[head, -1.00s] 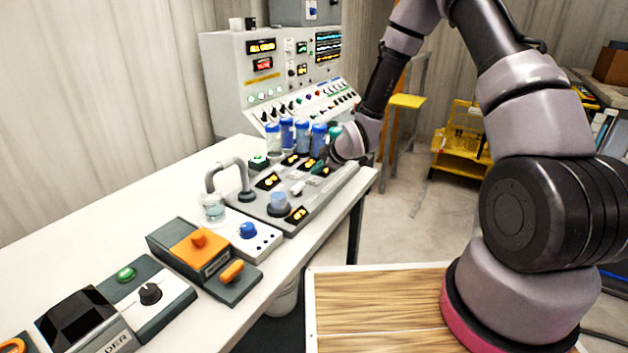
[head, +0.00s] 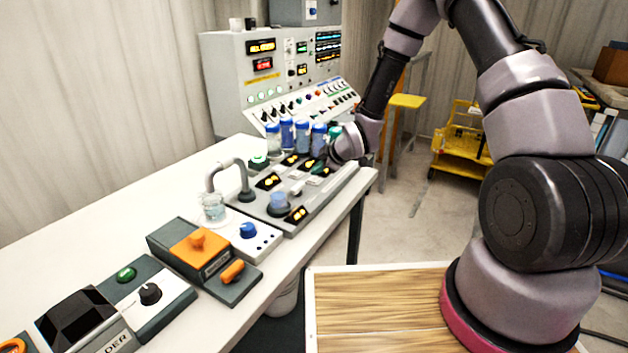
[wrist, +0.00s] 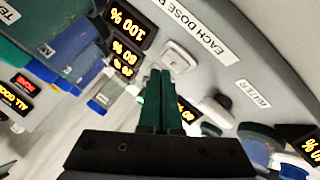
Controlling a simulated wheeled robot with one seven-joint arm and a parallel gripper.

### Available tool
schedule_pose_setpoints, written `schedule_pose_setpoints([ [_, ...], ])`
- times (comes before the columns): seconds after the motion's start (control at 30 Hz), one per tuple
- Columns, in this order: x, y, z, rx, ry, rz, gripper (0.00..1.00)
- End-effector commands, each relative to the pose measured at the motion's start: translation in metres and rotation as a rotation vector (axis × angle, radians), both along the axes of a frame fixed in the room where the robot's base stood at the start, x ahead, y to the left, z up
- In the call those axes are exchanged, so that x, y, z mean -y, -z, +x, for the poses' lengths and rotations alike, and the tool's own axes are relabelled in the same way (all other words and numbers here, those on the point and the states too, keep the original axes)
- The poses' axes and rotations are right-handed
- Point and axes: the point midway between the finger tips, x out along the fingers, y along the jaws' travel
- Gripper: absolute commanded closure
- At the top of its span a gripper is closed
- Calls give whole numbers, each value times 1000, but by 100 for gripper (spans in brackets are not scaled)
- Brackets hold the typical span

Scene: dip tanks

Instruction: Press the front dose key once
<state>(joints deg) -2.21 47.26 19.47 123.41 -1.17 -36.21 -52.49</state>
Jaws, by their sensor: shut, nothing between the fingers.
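The grey dosing panel (head: 318,206) lies on the white bench and carries small lit displays and pale keys. In the wrist view a pale square key (wrist: 178,56) sits beside the "EACH DOSE" label (wrist: 200,28). My gripper (wrist: 160,73) is shut, its dark green fingers holding nothing. Its tips overlap the near edge of that key in the picture; I cannot tell whether they touch it. A second grey key (wrist: 216,110) lies to the right, near the "WATER" label. In the head view my gripper (head: 317,168) is low over the panel, and my wrist partly hides its far end.
Several blue-capped bottles (head: 302,135) stand behind the panel, close to my wrist. A curved spout (head: 225,170) and a glass beaker (head: 212,206) stand to the left. A blue-grey cup-like part (head: 279,203) is on the panel's near end.

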Motion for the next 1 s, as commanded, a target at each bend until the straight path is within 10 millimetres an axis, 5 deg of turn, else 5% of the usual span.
schedule_pose_setpoints([
  [1.0,0,12,0,0,0,0,100],
])
